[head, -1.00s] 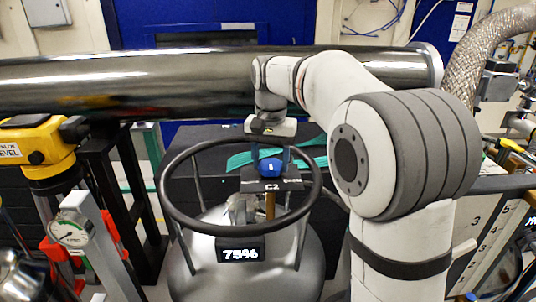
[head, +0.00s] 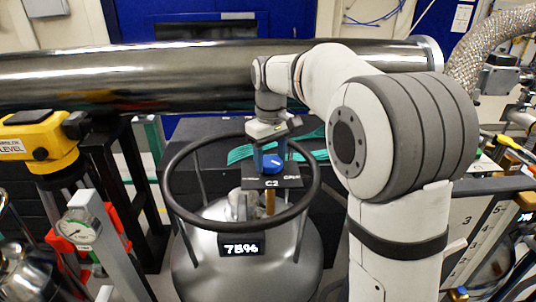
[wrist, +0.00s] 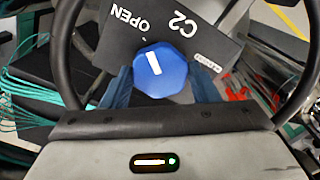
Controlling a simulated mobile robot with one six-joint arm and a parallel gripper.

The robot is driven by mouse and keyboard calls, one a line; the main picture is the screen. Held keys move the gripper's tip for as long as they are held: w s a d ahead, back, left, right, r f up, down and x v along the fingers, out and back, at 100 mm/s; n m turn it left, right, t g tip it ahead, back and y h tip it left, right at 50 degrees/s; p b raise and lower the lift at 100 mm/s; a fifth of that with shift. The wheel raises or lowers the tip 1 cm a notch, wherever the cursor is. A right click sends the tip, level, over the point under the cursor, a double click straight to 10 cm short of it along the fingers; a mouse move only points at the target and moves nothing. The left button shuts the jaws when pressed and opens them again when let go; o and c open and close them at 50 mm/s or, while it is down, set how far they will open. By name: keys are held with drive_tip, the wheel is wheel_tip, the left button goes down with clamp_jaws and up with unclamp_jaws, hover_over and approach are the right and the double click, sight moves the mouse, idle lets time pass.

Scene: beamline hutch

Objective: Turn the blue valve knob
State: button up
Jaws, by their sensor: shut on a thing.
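The blue valve knob (head: 272,163) sits on a dark plate marked C2 (head: 257,183), inside the ring above a steel vessel. In the wrist view the faceted knob (wrist: 161,72) has a white mark slanting toward the upper left, roughly toward the dot beside OPEN on the plate (wrist: 185,35). Lettering at the plate's right edge is too small to read surely. My gripper (head: 270,156) comes down from above, with one blue finger on each side of the knob, shut on it. The fingers' inner contact is partly hidden in the wrist view.
A black ring handle (head: 165,190) surrounds the knob on thin posts. The steel vessel (head: 200,265) carries a percentage display (head: 241,246). A large metal pipe (head: 130,80) runs behind. A yellow level instrument (head: 40,145) and a gauge (head: 80,229) stand left.

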sight(270, 160)
drive_tip(key=shift+w+r+n, duration=0.1)
drive_tip(key=shift+r+n, duration=0.05)
drive_tip(key=shift+n, duration=0.75)
drive_tip(key=o, duration=1)
wheel_tip(270, 160, up, 8)
drive_tip(key=shift+f, duration=0.2)
drive_tip(key=shift+f, duration=0.1)
